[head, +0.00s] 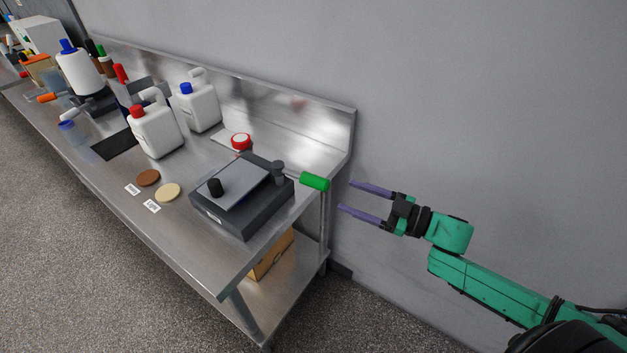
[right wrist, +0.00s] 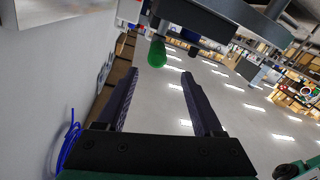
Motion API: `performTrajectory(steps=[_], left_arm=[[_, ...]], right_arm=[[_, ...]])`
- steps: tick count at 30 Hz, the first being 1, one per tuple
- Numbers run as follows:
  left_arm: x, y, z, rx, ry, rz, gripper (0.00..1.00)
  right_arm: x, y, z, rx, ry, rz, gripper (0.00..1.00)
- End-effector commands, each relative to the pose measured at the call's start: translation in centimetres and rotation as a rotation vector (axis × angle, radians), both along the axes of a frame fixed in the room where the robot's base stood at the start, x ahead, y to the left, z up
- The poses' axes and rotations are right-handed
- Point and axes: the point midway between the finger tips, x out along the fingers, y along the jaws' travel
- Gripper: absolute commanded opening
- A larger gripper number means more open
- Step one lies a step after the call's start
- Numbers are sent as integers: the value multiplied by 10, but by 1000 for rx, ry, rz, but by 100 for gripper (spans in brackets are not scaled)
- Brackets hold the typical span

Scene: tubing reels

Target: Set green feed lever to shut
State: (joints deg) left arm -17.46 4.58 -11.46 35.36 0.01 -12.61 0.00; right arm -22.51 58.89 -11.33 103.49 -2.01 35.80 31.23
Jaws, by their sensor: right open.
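The green feed lever (head: 314,181) has a green cylindrical grip on a thin metal rod. It sticks out to the right from the dark grey box device (head: 243,195) at the right end of the steel bench. My right gripper (head: 346,196) is open and empty, just right of the lever's tip, with its purple fingers pointing at it and apart from it. In the right wrist view the green grip (right wrist: 157,53) shows beyond and between the open fingers (right wrist: 159,80). My left gripper is not in view.
The steel bench (head: 215,262) runs along the grey wall (head: 480,90). White jugs with a red cap (head: 155,130) and a blue cap (head: 197,106) stand left of the device. A brown disc (head: 148,177) and a cream disc (head: 168,192) lie near the front edge.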

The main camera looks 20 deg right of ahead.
Motion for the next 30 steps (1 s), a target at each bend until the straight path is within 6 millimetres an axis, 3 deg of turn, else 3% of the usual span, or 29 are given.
performTrajectory(steps=[4, 12, 16, 23, 24, 29, 30], left_arm=[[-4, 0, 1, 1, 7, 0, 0], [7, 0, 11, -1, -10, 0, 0], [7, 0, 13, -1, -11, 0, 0], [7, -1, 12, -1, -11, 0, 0], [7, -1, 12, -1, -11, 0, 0], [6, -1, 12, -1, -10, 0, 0], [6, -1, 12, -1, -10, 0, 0]], right_arm=[[23, 21, 4, 2, -7, -3, 69], [61, 61, 4, 1, -3, -3, 69], [70, 72, 2, 0, -1, -3, 69], [71, 73, 0, -2, 1, -3, 69], [71, 73, 0, -2, 1, -3, 65], [71, 73, 0, -2, 0, -2, 4], [71, 73, 0, -2, 0, -2, 0]])
